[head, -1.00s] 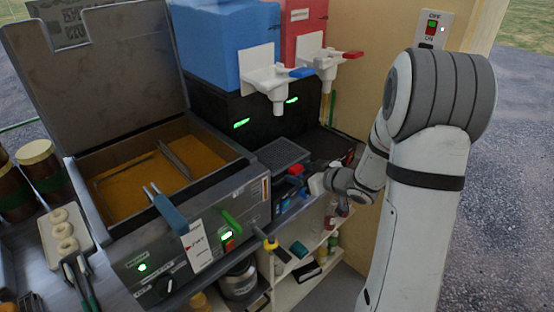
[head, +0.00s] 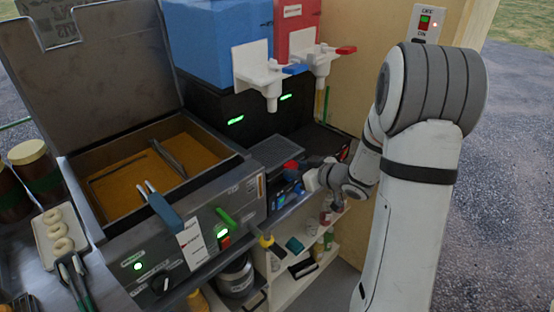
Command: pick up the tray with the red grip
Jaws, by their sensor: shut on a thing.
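A dark grey, flat tray (head: 277,151) shows in the head view, below the taps and just right of the fryer. A red grip (head: 291,164) is at its near right corner. My gripper (head: 303,175) reaches in from the right and is shut at the red grip. The fingertips are small in the picture and partly hidden, so their exact hold is hard to see. I cannot tell whether the tray is clear of the surface under it.
The fryer (head: 200,240) with raised lid stands on the left, with tongs in its basin. Blue (head: 225,45) and red (head: 297,25) dispensers with taps overhang the tray. Shelves (head: 290,282) with several small items lie below. A wooden wall (head: 355,80) stands behind my arm.

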